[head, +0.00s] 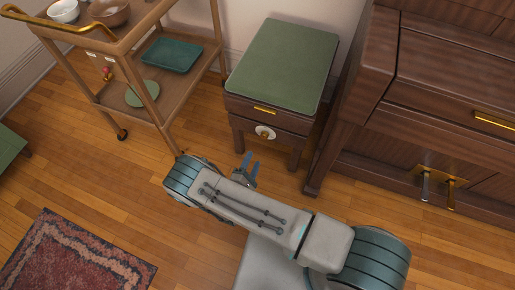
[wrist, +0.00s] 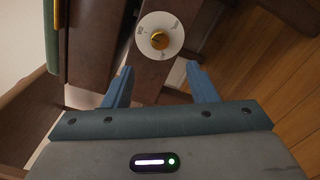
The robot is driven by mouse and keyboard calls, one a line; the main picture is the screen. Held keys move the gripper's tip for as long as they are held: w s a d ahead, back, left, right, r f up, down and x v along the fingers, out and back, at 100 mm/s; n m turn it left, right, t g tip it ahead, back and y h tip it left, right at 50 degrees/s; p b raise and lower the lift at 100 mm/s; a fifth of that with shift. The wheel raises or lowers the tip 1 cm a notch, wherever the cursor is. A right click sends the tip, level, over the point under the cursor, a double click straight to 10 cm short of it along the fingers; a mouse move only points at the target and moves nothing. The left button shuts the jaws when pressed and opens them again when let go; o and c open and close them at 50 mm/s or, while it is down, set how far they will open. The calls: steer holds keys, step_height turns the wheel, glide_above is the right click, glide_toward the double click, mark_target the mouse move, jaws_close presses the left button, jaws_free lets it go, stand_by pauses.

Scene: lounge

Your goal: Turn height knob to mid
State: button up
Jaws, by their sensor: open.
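The height knob (head: 265,132) is a small brass knob on a round white dial, on the front of the dark wooden bench with a green cushion (head: 285,62). In the wrist view the brass knob (wrist: 160,41) sits at the middle of the white dial (wrist: 150,27), which has dark marks too small to read. My gripper (head: 249,163) is open and empty, in front of and apart from the dial. In the wrist view its two blue fingers (wrist: 161,78) point toward the dial, with the knob beyond the gap between them.
A wooden trolley (head: 150,88) with bowls and a teal tray (head: 171,54) stands left of the bench. A dark wooden piano (head: 440,90) with brass pedals (head: 437,187) stands close on the right. A patterned rug (head: 75,258) lies at lower left. Wooden floor between is clear.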

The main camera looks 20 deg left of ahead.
steer(key=shift+s+a, duration=0.1)
steer(key=shift+s, duration=1.55)
